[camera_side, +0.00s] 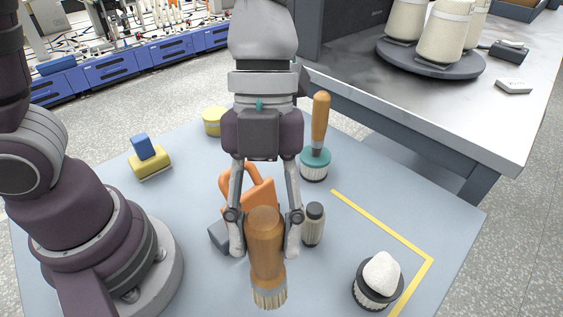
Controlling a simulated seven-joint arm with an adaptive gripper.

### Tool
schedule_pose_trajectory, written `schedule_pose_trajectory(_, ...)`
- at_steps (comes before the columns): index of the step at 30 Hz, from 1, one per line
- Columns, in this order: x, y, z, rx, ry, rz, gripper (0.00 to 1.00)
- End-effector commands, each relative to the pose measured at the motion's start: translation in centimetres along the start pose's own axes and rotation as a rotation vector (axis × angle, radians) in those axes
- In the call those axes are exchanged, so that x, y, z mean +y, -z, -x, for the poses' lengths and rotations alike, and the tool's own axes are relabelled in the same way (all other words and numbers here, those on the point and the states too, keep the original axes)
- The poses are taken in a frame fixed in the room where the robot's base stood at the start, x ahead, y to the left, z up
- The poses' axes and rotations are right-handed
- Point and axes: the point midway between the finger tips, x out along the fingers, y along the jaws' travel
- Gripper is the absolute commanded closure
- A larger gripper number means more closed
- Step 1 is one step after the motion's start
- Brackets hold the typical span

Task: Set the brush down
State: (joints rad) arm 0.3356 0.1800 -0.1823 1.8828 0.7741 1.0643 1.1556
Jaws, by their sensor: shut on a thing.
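The brush (265,245) has a thick orange-brown wooden handle and pale bristles (269,295) pointing down. My gripper (265,240) is shut on its handle, one finger at each side, and holds it upright near the front middle of the table. I cannot tell whether the bristle tips touch the table. The brush hides part of an orange looped object (252,184) and a grey block (221,236) behind it.
Close right of my gripper stands a small dark-capped brush (313,224). Behind it is a teal brush (315,163) with a wooden handle. A black round brush (378,280) with a white top stands inside a yellow corner line (395,230). A yellow-blue brush (149,158) and a yellow round object (213,121) are at the left back.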

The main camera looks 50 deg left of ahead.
Motion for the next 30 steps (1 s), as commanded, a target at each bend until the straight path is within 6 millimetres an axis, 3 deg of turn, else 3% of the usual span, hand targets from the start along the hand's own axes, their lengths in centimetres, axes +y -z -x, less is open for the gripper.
schedule_pose_trajectory(8, 0.0, -1.9, -4.6, 0.002, -0.002, 0.003, 1.00)
schedule_pose_trajectory(19, -0.1, -2.1, -5.1, 0.000, 0.002, 0.003, 1.00)
schedule_pose_trajectory(20, -0.1, -2.1, -5.0, 0.000, 0.003, 0.003, 0.63)
schedule_pose_trajectory(25, -0.1, -2.1, -5.0, 0.000, 0.003, 0.003, 0.41)
schedule_pose_trajectory(30, -0.1, -2.1, -5.0, 0.000, 0.003, 0.003, 0.41)
